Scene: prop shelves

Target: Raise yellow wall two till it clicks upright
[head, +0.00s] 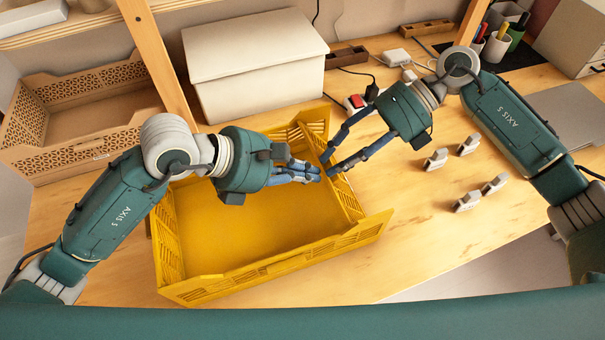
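The yellow folding crate (235,225) sits on the wooden table in the head view. Its left wall (168,245), right wall (345,190) and front wall (275,268) stand up from the floor. Part of the back is hidden behind my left gripper. I cannot tell which wall is number two. My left gripper (319,174) is over the crate, its fingertips close together near the right wall; whether they touch anything is unclear. My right gripper (329,165) reaches in from the upper right, its fingers apart, tips at the right wall.
A white lidded box (255,70) stands behind the crate, and a wooden perforated crate (80,115) is at left. Several small grey clips (467,200) lie at right.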

